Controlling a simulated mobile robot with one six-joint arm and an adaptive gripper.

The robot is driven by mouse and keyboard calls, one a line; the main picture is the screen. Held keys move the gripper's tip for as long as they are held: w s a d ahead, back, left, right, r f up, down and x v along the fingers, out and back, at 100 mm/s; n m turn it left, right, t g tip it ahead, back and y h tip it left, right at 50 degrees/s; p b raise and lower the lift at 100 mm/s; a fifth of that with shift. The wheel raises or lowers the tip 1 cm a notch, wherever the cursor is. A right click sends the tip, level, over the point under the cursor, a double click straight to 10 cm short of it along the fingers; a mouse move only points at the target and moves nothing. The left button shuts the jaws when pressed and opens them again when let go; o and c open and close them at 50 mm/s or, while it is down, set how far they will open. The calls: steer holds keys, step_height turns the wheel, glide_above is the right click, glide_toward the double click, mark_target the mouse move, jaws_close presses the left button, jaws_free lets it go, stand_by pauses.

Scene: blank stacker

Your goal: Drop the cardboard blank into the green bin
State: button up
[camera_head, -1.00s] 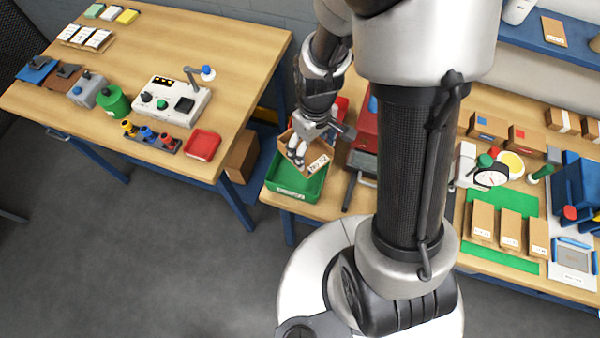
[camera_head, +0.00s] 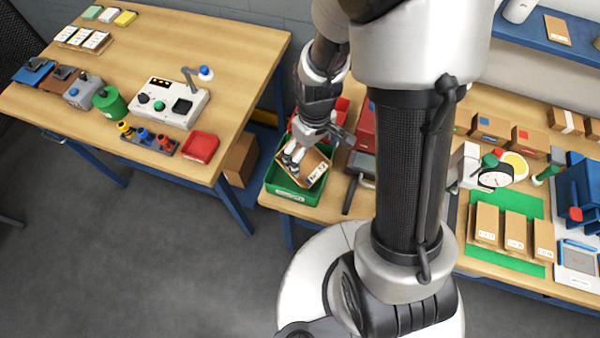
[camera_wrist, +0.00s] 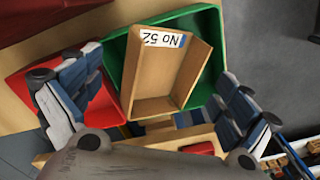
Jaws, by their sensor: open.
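The cardboard blank (camera_head: 316,160) is an open brown tray shape with a white "No 52" label. It lies tilted over the green bin (camera_head: 290,196), at an angle to its walls. In the wrist view the blank (camera_wrist: 165,75) sits against the bin's green interior (camera_wrist: 208,22); I cannot tell whether all of it is below the rim.
A red bin (camera_wrist: 38,105) stands beside the green bin. A red machine (camera_head: 367,128) is to the right on the same bench. Several flat blanks (camera_head: 516,231) lie on a green mat (camera_head: 480,258) farther right. A second table (camera_head: 235,50) stands left, across open floor.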

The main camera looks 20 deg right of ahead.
step_height(320, 180, up, 12)
stand_by(0.6)
stand_by(0.4)
steer(key=s+r+m+t+b, duration=0.4)
steer(key=s+r, duration=0.4)
steer(key=s, duration=0.5)
steer(key=shift+a+r+m+t, duration=0.25)
steer(key=shift+a+m+t, duration=0.05)
steer(key=shift+a+m, duration=0.15)
stand_by(1.1)
